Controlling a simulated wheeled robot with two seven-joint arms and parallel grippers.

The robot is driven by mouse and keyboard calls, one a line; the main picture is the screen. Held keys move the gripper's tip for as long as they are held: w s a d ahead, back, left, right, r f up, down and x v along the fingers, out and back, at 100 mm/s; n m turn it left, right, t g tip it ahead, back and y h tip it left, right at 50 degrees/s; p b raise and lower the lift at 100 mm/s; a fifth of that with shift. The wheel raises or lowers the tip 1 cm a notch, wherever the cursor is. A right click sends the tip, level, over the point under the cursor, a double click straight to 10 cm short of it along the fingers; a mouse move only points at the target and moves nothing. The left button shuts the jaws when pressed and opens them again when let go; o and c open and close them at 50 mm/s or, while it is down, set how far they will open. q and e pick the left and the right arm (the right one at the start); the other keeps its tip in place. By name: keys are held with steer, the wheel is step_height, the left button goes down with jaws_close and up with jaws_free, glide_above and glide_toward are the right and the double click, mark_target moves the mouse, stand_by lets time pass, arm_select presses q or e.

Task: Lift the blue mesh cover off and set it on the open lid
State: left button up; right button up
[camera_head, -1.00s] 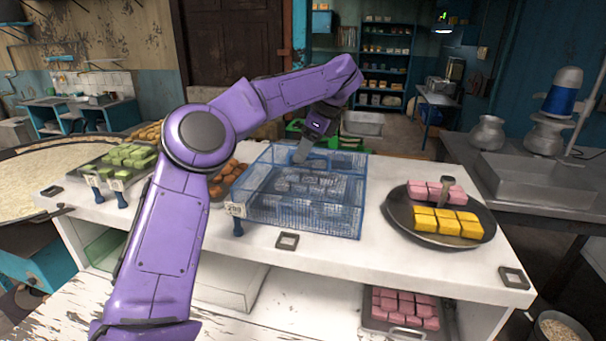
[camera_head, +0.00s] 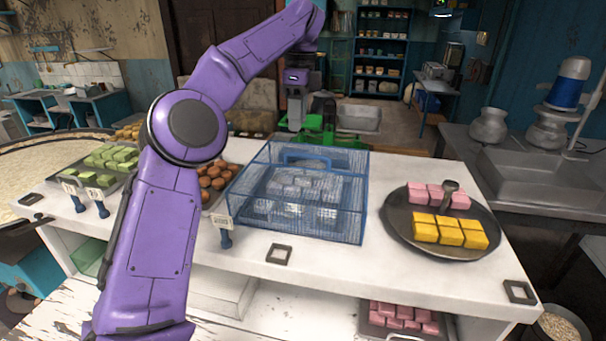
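The blue mesh cover (camera_head: 345,213) stands upright on the white counter, with pale pieces showing dimly through its mesh. A blue handle (camera_head: 305,158) lies along its top toward the back. My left gripper (camera_head: 296,126) points down beyond the cover's back edge, in front of a green device, and appears apart from the handle. Its fingers are small and seen edge-on, so I cannot tell their opening. I see nothing held in it. My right gripper is out of view. I cannot make out an open lid.
A dark round tray (camera_head: 405,238) with pink and yellow blocks stands right of the cover. Brown balls (camera_head: 214,178) and green blocks (camera_head: 118,156) lie to the left. The green device (camera_head: 318,136) is behind. The counter's front strip is mostly clear.

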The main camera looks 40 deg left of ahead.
mark_target(307, 156)
arm_select(q)
steer(key=w+f+b, duration=0.1)
steer(key=f, duration=0.1)
steer(key=w+d+f, duration=0.1)
steer(key=f, duration=0.1)
steer(key=w+d+f+b, duration=0.1)
steer(key=w+f, duration=0.1)
steer(key=f, duration=0.1)
steer(key=shift+b, duration=0.35)
steer(key=s+f, duration=0.1)
steer(key=s+a+f, duration=0.1)
steer(key=f, duration=0.1)
steer(key=shift+s+a+f, duration=0.15)
steer(key=shift+s, duration=0.2)
steer(key=shift+f, duration=0.3)
steer(key=shift+w+d+f, duration=0.2)
steer(key=shift+w+d, duration=0.1)
steer(key=shift+w, duration=0.4)
steer(key=c, duration=0.4)
jaws_close()
steer(key=shift+s+a+r, duration=0.15)
steer(key=shift+s, duration=0.25)
steer(key=shift+w, duration=0.15)
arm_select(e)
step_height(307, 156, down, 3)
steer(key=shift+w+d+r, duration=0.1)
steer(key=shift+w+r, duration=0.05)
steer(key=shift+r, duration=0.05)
